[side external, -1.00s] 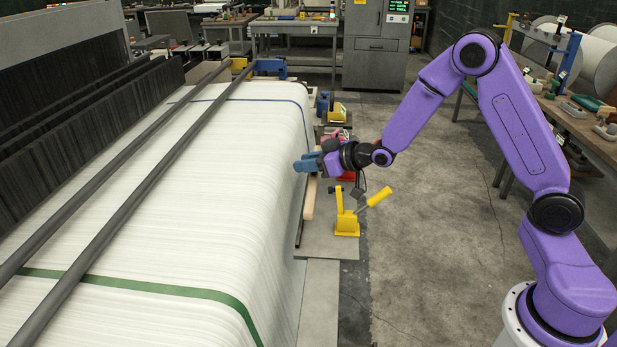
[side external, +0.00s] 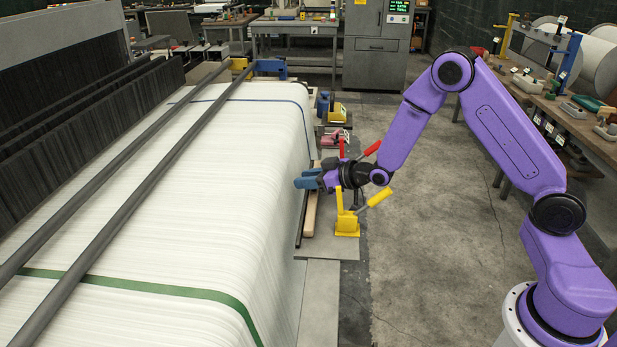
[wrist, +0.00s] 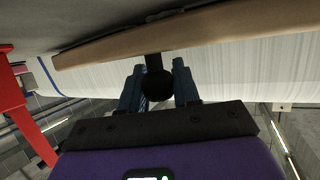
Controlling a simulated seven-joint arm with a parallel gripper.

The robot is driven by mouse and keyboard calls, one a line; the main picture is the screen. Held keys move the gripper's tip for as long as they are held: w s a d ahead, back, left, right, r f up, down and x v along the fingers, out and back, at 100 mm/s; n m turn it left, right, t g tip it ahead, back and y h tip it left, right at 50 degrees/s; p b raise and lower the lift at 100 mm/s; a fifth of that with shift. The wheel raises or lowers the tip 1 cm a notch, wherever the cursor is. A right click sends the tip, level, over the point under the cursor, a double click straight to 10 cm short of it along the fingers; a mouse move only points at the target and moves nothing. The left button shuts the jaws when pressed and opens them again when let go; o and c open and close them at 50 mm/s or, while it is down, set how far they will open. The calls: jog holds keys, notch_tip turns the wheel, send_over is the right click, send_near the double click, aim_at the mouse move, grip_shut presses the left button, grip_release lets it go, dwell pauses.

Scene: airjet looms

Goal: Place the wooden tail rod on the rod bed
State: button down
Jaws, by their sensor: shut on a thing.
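The wooden tail rod is a long tan bar, seen in the side view (side external: 309,217) along the edge of the white cloth. In the wrist view the rod (wrist: 190,36) runs across the top, slightly tilted. A black stem and round knob (wrist: 157,86) project from it. My gripper (side external: 308,180) has blue fingers, and in the wrist view (wrist: 158,74) they are shut on the knob, one finger on each side. My gripper hides part of the rod in the side view. I cannot clearly make out the rod bed or whether the rod touches anything below.
A yellow toggle clamp (side external: 347,222) stands on a grey plate (side external: 335,246) close right of the rod. A red-handled clamp (side external: 371,149) is behind my wrist; its red part (wrist: 22,105) shows in the wrist view. The white cloth (side external: 240,180) lies left. Floor at right is clear.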

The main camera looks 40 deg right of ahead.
jog(key=shift+f, duration=0.2)
jog(key=c, duration=0.8)
grip_release()
jog(key=shift+r, duration=0.1)
jog(key=shift+r, duration=0.35)
jog(key=shift+s+d+r, duration=0.15)
jog(key=shift+s+r, duration=0.05)
jog(key=shift+r, duration=0.1)
jog(key=shift+v, duration=3.5)
